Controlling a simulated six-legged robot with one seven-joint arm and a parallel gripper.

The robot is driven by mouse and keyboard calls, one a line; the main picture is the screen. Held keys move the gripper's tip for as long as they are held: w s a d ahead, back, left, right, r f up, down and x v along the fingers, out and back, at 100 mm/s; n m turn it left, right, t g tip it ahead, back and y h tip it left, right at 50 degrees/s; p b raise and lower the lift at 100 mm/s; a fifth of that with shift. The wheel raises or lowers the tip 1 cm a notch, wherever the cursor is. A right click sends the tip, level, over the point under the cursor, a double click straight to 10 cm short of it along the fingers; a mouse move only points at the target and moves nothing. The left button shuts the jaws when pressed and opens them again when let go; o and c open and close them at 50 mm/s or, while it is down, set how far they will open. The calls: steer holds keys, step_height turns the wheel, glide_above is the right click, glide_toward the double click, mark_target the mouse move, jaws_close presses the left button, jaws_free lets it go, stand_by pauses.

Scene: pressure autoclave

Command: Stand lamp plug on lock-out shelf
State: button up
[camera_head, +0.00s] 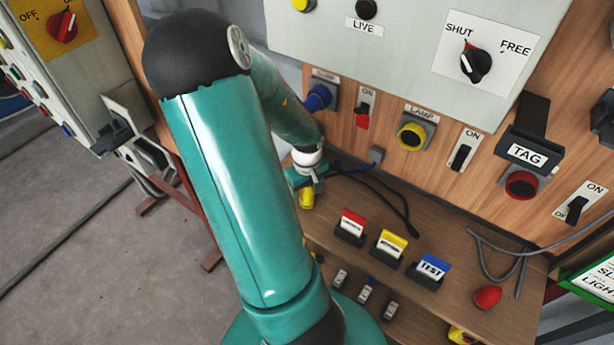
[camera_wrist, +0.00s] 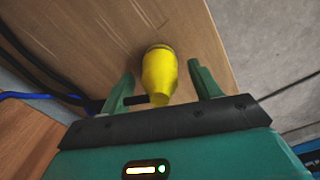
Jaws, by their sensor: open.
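The yellow lamp plug (camera_head: 307,198) is at the left end of the wooden lock-out shelf (camera_head: 330,232). In the wrist view the plug (camera_wrist: 159,72) appears to stand on its wide end on the shelf board (camera_wrist: 105,40), with a black cable at its narrow end. My gripper (camera_head: 304,178) is at the plug in the head view. In the wrist view my gripper (camera_wrist: 163,84) is open, one finger on each side of the plug, with a visible gap at both. The yellow socket marked LAMP (camera_head: 411,136) on the panel has no plug in it.
Red (camera_head: 351,225), yellow (camera_head: 391,244) and blue (camera_head: 432,269) tags stand in holders on the shelf. A blue plug (camera_head: 319,98) is in a panel socket. Black cables (camera_head: 385,190) cross the shelf behind the tags. The shelf edge is close to the yellow plug.

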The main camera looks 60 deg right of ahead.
step_height(320, 180, up, 11)
steer(key=shift+r, duration=0.1)
steer(key=w+a+r+n+t, duration=0.2)
steer(key=w+a+r, duration=0.35)
steer(key=a, duration=0.45)
steer(key=w+a+r+n+t, duration=0.1)
steer(key=w+a+r, duration=0.3)
steer(key=w+a, duration=0.4)
steer(key=s+a+r+n+t, duration=0.1)
steer(key=a+r, duration=0.3)
steer(key=a, duration=0.5)
steer(key=s+a+r+n+t, duration=0.1)
steer(key=a+r, duration=0.3)
steer(key=a, duration=0.5)
steer(key=shift+s+a+r+n+t, duration=0.15)
steer(key=shift+s+n+t, duration=0.15)
steer(key=shift+s+n, duration=0.5)
steer(key=shift+s, duration=0.1)
